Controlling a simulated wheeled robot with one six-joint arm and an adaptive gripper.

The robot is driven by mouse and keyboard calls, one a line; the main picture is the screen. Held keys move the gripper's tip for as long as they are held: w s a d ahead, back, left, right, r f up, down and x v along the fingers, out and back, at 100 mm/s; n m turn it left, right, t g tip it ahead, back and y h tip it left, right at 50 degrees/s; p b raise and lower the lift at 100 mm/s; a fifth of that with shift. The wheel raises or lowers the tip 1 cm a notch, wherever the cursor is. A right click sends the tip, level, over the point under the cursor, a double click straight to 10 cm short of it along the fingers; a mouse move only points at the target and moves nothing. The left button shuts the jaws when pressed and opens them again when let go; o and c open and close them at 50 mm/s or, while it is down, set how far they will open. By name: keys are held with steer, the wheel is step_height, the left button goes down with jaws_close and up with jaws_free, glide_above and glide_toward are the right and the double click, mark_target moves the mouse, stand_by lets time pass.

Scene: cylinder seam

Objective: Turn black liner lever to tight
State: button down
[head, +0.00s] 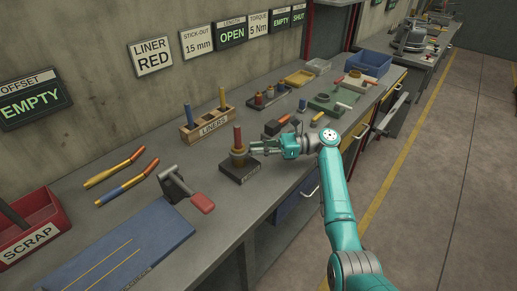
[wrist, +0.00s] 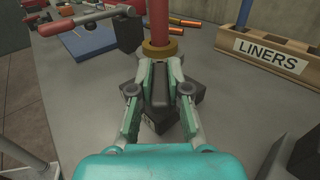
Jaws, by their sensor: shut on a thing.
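The black liner lever (wrist: 160,88) shows in the wrist view as a dark bar between the two fingers of my gripper (wrist: 160,75). The fingers are shut on it. It points from the brass collar (wrist: 160,48) towards my wrist. A red liner (wrist: 159,18) stands upright in the collar. In the head view the collar (head: 239,157) with the red liner (head: 238,137) sits on a dark block (head: 240,171), and my gripper (head: 260,147) reaches it from the right. There the lever is mostly hidden by my fingers.
The wooden LINERS rack (head: 207,125) stands behind, holding a blue and a yellow liner. A stand with a red-ended handle (head: 201,203) is at the front left. A dark block with a red end (head: 275,126) lies close behind my gripper. A wall sign (head: 151,55) reads LINER RED.

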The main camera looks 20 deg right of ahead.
steer(key=shift+w+g, duration=0.1)
steer(key=shift+g, duration=0.2)
steer(key=c, duration=1.1)
jaws_free()
steer(key=d, duration=0.4)
steer(key=s+d, duration=0.1)
steer(key=d, duration=0.2)
steer(key=s+d, duration=0.1)
steer(key=d, duration=0.3)
steer(key=shift+s+d, duration=0.15)
steer(key=shift+d, duration=0.2)
